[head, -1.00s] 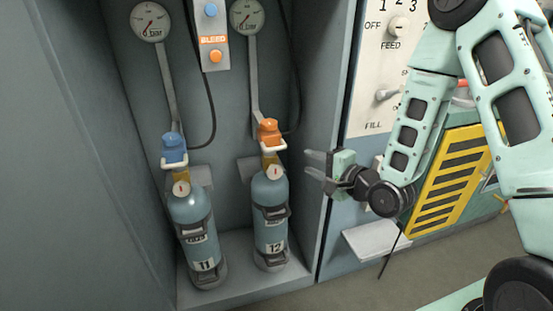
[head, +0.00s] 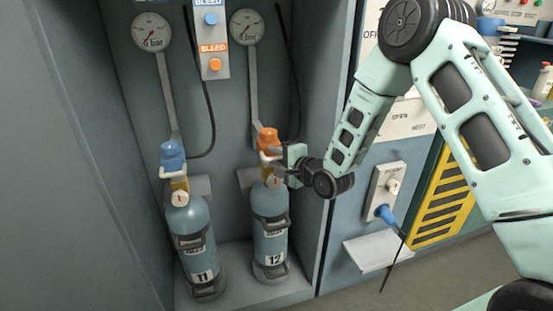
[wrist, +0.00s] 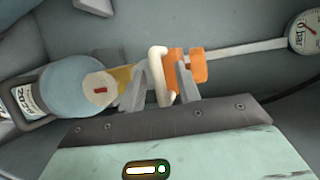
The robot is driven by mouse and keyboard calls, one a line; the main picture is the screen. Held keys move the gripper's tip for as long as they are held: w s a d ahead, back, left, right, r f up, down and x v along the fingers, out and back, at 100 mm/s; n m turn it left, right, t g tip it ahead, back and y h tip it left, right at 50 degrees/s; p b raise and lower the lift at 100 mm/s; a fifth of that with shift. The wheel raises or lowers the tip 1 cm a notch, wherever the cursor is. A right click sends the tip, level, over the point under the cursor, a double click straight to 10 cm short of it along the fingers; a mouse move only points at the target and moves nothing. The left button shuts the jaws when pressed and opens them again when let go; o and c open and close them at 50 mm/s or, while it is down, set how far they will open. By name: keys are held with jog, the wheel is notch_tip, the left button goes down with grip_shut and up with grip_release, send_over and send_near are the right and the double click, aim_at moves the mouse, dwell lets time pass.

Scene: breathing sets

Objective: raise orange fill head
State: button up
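The orange fill head (head: 268,140) sits on top of cylinder 12 (head: 270,226), with a cream handle (head: 271,156) on its front. My gripper (head: 278,165) is at the fill head from the right, at handle height. In the wrist view, the orange fill head (wrist: 190,72) and cream handle (wrist: 159,75) lie between and just beyond my fingers (wrist: 168,85). The fingers stand apart, with the handle between them. Contact is hard to tell. My gripper partly hides the handle's right side in the head view.
A blue fill head (head: 172,155) tops cylinder 11 (head: 193,243) to the left. Gauges (head: 152,33) and a bleed button panel (head: 211,42) are on the back wall. The cabinet's right wall (head: 325,120) stands beside my wrist. A hose hangs behind each cylinder.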

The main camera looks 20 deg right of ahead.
grip_shut()
notch_tip(320, 180, up, 14)
jog(key=p, duration=0.8)
jog(key=shift+f+p, duration=0.2)
jog(key=shift+p, duration=0.2)
jog(key=shift+w, duration=0.1)
jog(key=shift+c, duration=0.5)
grip_release()
jog(key=shift+r, duration=0.1)
jog(key=shift+o, duration=0.5)
jog(key=shift+s, duration=0.2)
jog(key=p+v, duration=1.3)
jog(key=v, duration=0.4)
